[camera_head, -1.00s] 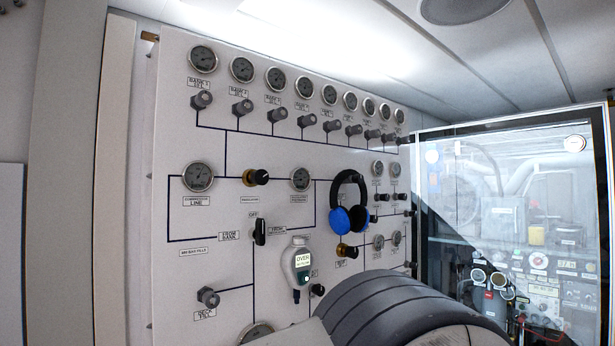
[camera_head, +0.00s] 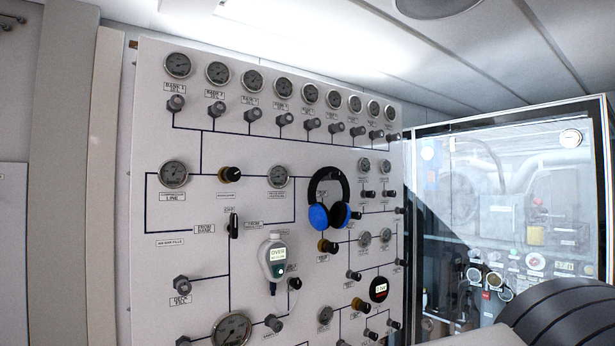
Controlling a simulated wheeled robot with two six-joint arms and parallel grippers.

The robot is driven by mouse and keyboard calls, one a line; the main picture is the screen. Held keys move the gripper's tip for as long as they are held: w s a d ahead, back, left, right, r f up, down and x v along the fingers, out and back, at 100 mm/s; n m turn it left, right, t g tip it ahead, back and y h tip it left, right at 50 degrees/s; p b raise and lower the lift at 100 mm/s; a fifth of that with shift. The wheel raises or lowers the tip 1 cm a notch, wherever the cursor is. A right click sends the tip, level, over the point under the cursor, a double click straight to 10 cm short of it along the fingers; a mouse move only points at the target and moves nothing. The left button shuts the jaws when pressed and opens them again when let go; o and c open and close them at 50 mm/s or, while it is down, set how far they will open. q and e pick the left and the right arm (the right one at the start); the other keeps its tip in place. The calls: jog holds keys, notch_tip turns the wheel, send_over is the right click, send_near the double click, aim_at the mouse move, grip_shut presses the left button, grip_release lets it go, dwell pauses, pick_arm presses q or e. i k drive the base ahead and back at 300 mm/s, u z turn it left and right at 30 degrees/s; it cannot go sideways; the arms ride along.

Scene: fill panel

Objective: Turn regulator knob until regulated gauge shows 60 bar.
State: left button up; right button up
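The fill panel (camera_head: 150,120) stands ahead, light grey with black pipe lines. The regulator knob (camera_head: 230,174), black with a brass collar, sits on the line between two gauges. The gauge to its left (camera_head: 173,174) is labelled as a line gauge. The gauge to its right (camera_head: 278,176) appears to be the regulated gauge; its needle and numbers are too small to read. A dark ribbed part of my arm (camera_head: 565,318) shows at the lower right, clear of the knob. Neither gripper is in view.
Blue and black ear defenders (camera_head: 329,198) hang on the panel right of the gauge. A large gauge (camera_head: 231,329) is at the bottom. A glass-fronted enclosure (camera_head: 500,210) stands at the right. The space before the knob looks clear.

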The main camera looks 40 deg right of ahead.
aim_at(232, 174)
jog(key=z, duration=0.7)
jog(key=i, duration=0.4)
